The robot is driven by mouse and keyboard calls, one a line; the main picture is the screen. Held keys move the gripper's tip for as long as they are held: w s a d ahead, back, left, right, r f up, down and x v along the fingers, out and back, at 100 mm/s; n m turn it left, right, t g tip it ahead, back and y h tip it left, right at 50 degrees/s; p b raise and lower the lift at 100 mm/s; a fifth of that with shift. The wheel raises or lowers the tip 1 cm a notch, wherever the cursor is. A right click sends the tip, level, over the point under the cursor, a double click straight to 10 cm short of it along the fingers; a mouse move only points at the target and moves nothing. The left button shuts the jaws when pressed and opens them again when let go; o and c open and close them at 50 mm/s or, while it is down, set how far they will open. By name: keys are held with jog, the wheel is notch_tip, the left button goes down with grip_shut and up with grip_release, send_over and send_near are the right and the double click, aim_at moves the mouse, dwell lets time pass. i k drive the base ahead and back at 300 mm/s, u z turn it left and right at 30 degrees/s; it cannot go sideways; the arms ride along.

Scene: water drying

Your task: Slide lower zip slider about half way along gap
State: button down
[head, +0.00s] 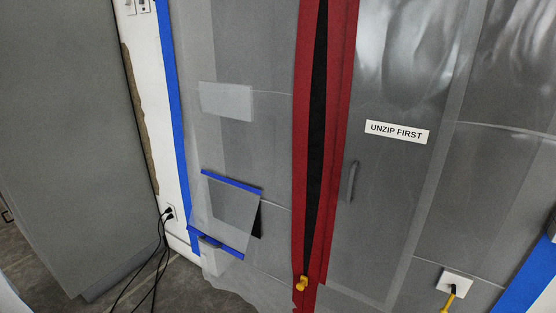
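A red zipper strip (303,130) runs down a translucent grey plastic sheet (265,150). A dark, narrow gap (318,120) stands open between its two red edges, widest in the middle and tapering to a point near the bottom. A yellow lower zip slider (301,283) sits at the bottom end of the gap. The top of the zipper is cut off by the frame. My gripper is not in view.
A white "UNZIP FIRST" label (397,132) is on the sheet right of the zipper. A taped flap (222,215) hangs at left. Black cables (160,245) reach the floor beside a grey panel (75,130). A yellow cord (448,301) meets a white plate at lower right.

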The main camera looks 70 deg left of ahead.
aim_at(300, 286)
jog(key=k, duration=0.5)
jog(key=u, duration=1.7)
jog(key=i, duration=0.5)
jog(key=u, duration=2.35)
jog(key=k, duration=1.05)
jog(key=z, duration=1.85)
jog(key=i, duration=0.5)
